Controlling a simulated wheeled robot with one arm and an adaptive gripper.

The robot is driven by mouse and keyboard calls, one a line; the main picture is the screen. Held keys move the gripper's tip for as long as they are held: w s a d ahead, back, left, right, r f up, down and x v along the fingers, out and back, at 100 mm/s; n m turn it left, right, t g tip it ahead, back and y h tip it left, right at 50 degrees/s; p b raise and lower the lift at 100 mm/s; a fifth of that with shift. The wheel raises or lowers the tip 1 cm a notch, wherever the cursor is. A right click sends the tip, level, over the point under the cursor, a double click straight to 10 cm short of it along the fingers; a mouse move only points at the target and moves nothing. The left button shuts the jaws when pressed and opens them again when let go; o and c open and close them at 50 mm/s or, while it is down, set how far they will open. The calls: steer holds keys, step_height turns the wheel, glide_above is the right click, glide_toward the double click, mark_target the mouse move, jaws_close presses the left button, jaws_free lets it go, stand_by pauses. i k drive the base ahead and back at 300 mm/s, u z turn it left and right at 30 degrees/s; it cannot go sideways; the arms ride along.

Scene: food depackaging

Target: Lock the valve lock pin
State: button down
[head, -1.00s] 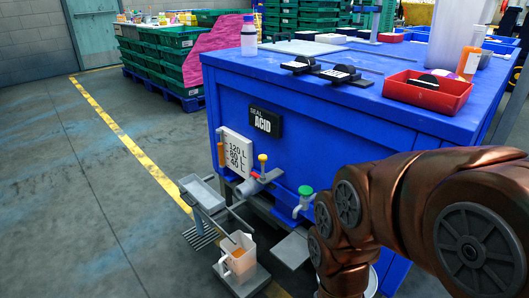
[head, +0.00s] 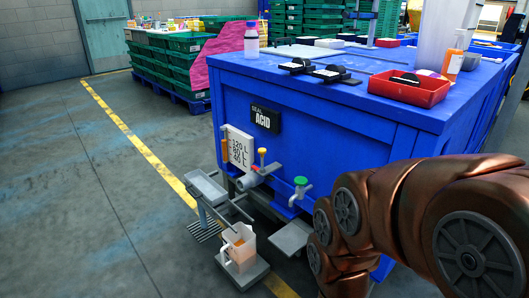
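A grey valve (head: 248,181) with a red part (head: 255,168) sticks out low on the front of the blue tank (head: 335,150). A yellow-topped pin (head: 262,155) stands upright at the valve. At this size I cannot tell whether the pin is locked. To its right is a tap with a green top (head: 300,183). My copper-brown arm fills the lower right and hides part of the tank's front. My gripper is out of the picture.
A jug with orange liquid (head: 238,246) stands on a low grey platform (head: 243,275) below the valve. A grey stand with a tray (head: 206,188) is left of it. A red bin (head: 410,90) sits on the tank top. Open floor lies to the left.

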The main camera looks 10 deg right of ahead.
mark_target(261, 150)
steer(key=u, duration=1)
steer(key=i, duration=0.5)
